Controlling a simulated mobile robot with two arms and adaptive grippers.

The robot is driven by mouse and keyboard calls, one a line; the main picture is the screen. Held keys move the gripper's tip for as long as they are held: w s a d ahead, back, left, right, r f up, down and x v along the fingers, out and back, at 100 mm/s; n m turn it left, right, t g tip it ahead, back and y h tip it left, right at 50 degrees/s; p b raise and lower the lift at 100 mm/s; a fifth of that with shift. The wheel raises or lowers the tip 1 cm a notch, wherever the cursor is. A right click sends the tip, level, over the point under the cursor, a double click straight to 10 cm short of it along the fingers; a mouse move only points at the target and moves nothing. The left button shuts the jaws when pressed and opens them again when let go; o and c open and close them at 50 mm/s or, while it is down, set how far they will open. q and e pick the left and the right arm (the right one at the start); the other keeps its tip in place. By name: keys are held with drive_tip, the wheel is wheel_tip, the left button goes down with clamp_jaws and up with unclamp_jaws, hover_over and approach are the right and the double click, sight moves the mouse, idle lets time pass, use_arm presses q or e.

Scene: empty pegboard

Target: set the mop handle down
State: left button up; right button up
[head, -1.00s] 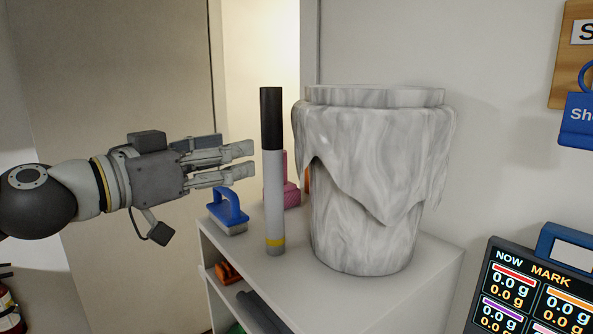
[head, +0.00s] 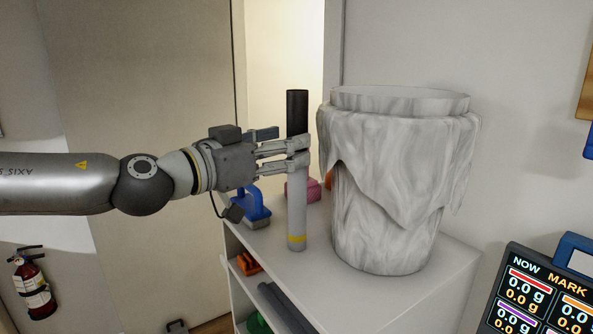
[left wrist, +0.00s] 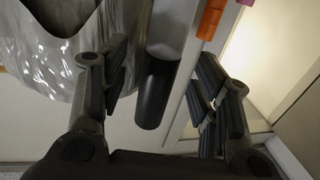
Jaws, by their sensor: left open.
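The mop handle (head: 297,215) is an upright grey rod with a black top and a yellow band near its foot. It stands on the white shelf unit's top (head: 350,285). My left gripper (head: 303,152) is open at the handle's upper part, its fingers level and partly covering the rod. In the left wrist view the handle's black end (left wrist: 157,92) lies between the spread fingers of my left gripper (left wrist: 160,85), with gaps to both sides. My right gripper is not in view.
A marbled bin with a draped cover (head: 385,225) stands close right of the handle. A blue-handled brush (head: 255,210) and a pink object (head: 300,190) are beside and behind it. A display (head: 535,295) is at lower right, and a fire extinguisher (head: 32,285) at lower left.

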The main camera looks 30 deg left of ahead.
use_arm(q)
drive_tip(key=shift+w+d+p, duration=0.15)
drive_tip(key=shift+w+p, duration=0.2)
drive_tip(key=shift+w, duration=0.55)
drive_tip(key=shift+w+d+p, duration=0.15)
drive_tip(key=shift+w+p, duration=0.15)
drive_tip(key=shift+w, duration=0.6)
clamp_jaws()
